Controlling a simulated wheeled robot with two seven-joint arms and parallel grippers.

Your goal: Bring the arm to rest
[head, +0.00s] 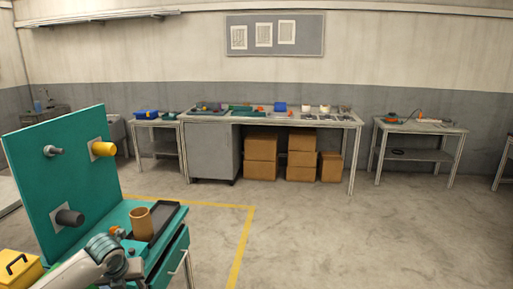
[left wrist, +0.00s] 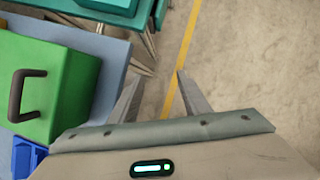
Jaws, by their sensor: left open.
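My left gripper (left wrist: 158,76) is open and empty in the left wrist view, with bare floor and a yellow floor line between and beyond its fingers. My left arm (head: 85,268) comes in at the bottom left of the head view; its fingers cannot be made out there. A teal upright panel (head: 35,165) carries a yellow reel (head: 103,149) on an upper peg, a bare-looking grey peg (head: 53,151), and a dark grey cylinder (head: 70,217) lower down. My right gripper is not in view.
A green box (left wrist: 60,75) with a dark handle lies left of the fingers on a blue-grey surface (left wrist: 112,58). A yellow handled box (head: 20,270) is at the lower left. Floor (head: 330,235) to the right is clear. A long workbench (head: 270,117) stands far back.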

